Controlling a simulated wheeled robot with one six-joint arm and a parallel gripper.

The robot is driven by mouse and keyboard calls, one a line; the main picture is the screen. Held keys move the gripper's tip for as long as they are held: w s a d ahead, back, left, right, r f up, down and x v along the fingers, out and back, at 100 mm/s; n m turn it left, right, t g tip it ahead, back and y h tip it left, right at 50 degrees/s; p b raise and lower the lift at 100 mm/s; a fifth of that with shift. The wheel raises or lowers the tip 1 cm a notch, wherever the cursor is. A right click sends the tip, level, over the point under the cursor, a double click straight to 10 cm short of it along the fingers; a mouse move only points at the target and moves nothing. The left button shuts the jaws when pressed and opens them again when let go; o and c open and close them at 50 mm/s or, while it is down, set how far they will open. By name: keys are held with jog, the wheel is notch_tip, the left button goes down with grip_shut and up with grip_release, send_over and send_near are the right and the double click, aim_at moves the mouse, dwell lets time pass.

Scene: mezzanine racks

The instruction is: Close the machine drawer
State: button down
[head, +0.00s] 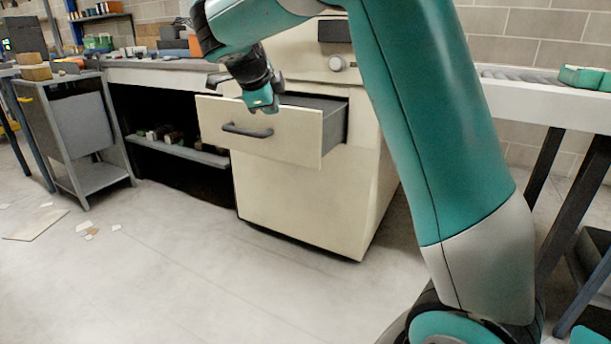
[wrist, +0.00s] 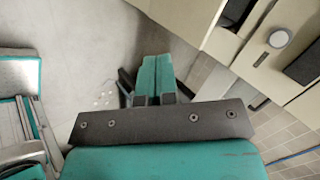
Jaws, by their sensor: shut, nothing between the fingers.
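The machine drawer (head: 285,140) is a cream box front with a dark bar handle (head: 247,130). It stands pulled out of the cream machine cabinet (head: 300,205), and its grey side shows at the right. My gripper (head: 263,100) is at the upper edge of the drawer front in the head view, left of the cabinet's knob (head: 336,63). Whether it touches the drawer cannot be told. In the wrist view my gripper's teal fingers (wrist: 157,76) are together and hold nothing. The cabinet's knob (wrist: 278,38) and a dark gap by the drawer show at the upper right there.
A grey cart (head: 75,130) stands at the left. A bench with an open lower shelf (head: 180,150) adjoins the cabinet. A conveyor table (head: 530,95) is at the right behind my arm. Flat scraps (head: 88,228) lie on the left floor; the floor before the drawer is clear.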

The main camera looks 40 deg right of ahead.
jog(key=d+f+m+h+b, duration=0.2)
jog(key=d+f+m+b, duration=0.2)
jog(key=f+m, duration=0.15)
jog(key=g+b, duration=0.1)
jog(key=b, duration=0.4)
send_near(309, 142)
jog(key=x, duration=0.5)
jog(key=shift+s+f, duration=0.2)
jog(key=shift+f, duration=0.4)
jog(key=shift+w+d, duration=0.25)
jog(key=shift+d, duration=0.35)
jog(key=shift+r+p, duration=0.1)
jog(key=shift+p, duration=0.2)
